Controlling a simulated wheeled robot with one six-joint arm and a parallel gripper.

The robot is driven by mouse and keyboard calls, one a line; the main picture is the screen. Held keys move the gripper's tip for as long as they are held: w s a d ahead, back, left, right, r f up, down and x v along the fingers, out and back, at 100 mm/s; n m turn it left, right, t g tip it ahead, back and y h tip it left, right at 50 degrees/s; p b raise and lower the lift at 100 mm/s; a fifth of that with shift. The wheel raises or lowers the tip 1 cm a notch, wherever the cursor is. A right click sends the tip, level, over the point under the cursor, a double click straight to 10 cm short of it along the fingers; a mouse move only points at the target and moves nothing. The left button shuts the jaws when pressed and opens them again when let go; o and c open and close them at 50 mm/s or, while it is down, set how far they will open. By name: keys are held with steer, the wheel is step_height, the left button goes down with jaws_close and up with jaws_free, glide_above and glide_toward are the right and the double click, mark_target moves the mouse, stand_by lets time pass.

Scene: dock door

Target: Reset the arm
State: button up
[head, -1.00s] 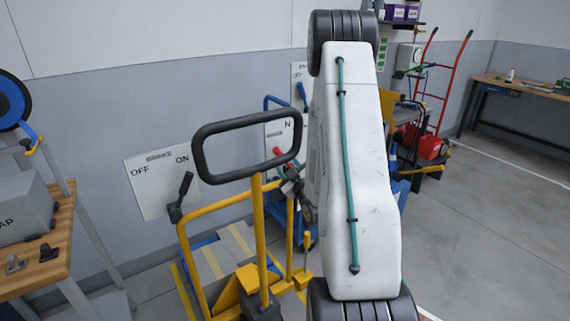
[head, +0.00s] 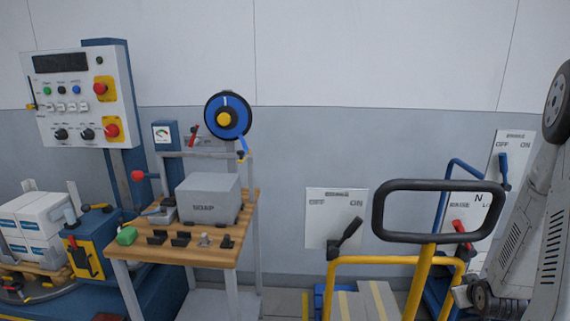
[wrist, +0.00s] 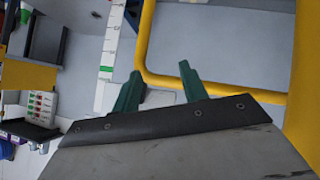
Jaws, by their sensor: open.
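My arm (head: 525,225) shows at the right edge of the head view as a white and grey link with a dark round joint at its top. Much of it is cut off by the frame. My gripper (wrist: 158,88) shows in the wrist view as two green fingers standing apart, with nothing held between them. Behind the fingers is a yellow tubular frame (wrist: 142,40). I cannot make out the fingers in the head view.
A yellow cart with a black loop handle (head: 378,215) stands beside my arm. Behind it are a wall switch plate (head: 325,205) and a second panel (head: 495,170). A wooden bench (head: 200,250) with a grey SOAP box (head: 210,205) and a control panel (head: 85,95) stand left.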

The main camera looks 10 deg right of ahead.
steer(key=s+a+r+g+y, duration=0.1)
steer(key=s+a+r+g, duration=0.1)
steer(key=s+a+r, duration=0.5)
steer(key=s+a+r+g+y, duration=0.2)
steer(key=s+a+r, duration=0.5)
steer(key=a+r, duration=0.5)
steer(key=s+a+r+n+g+y, duration=0.1)
steer(key=s+a+r, duration=0.6)
steer(key=a, duration=0.9)
step_height(320, 180, up, 2)
steer(key=g+y, duration=0.1)
steer(key=g, duration=0.1)
steer(key=shift+a+r+g, duration=0.15)
steer(key=shift+g, duration=0.15)
